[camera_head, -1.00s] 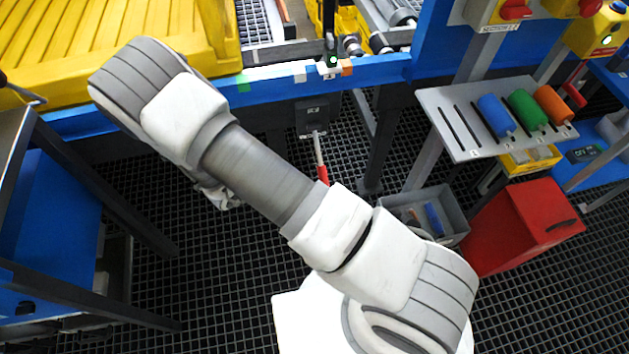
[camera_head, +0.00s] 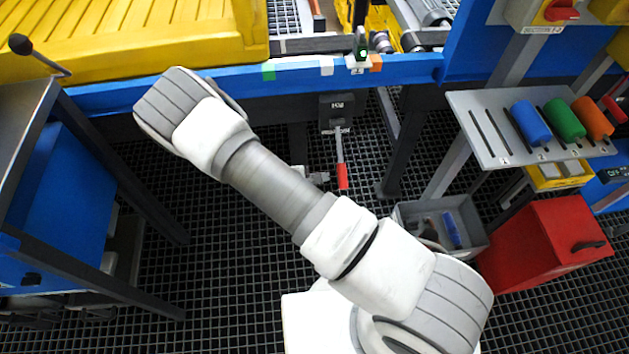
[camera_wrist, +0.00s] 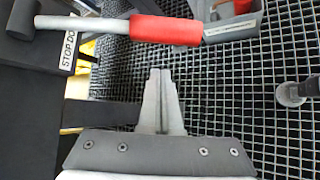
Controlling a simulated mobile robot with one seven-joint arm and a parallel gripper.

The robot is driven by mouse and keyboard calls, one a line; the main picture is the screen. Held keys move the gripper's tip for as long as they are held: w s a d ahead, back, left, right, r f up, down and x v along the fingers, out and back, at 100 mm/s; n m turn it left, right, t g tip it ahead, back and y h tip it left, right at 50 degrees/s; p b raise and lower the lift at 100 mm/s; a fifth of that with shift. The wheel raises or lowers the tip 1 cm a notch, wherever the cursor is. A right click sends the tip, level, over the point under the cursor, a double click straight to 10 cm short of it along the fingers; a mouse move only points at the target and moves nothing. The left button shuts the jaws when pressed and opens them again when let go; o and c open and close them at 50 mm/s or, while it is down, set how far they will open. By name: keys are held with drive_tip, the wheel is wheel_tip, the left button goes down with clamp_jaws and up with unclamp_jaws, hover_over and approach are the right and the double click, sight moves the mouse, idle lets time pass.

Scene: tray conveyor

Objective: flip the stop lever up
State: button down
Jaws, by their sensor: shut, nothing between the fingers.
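The stop lever (camera_head: 340,151) hangs down from a dark block under the blue conveyor rail, its red grip (camera_head: 342,177) at the lower end. In the wrist view the lever's grey rod (camera_wrist: 90,23) and red grip (camera_wrist: 166,30) cross the top, beside a label partly reading "STOP DO". My gripper (camera_wrist: 160,74) is shut and empty, its fingertips below the red grip in that picture and seemingly apart from it. In the head view its tip (camera_head: 319,178) shows just left of the red grip; the rest is hidden behind my arm.
A grey bin (camera_head: 470,238) and a red box (camera_head: 545,245) stand on the grid floor right of the lever. A shelf (camera_head: 478,118) with coloured cylinders is above them. A dark-legged table (camera_head: 20,130) stands at left. Black posts flank the lever.

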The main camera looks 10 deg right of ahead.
sight(340, 158)
drive_tip(key=b+x, duration=0.1)
drive_tip(key=x, duration=0.3)
drive_tip(key=shift+s+d+r+b, duration=0.2)
drive_tip(key=shift+s+r, duration=0.4)
drive_tip(key=shift+r, duration=0.3)
drive_tip(key=shift+s+d+r+b, duration=0.1)
drive_tip(key=shift+s+r+b, duration=0.05)
drive_tip(key=shift+s+r, duration=0.6)
drive_tip(key=shift+r, duration=0.15)
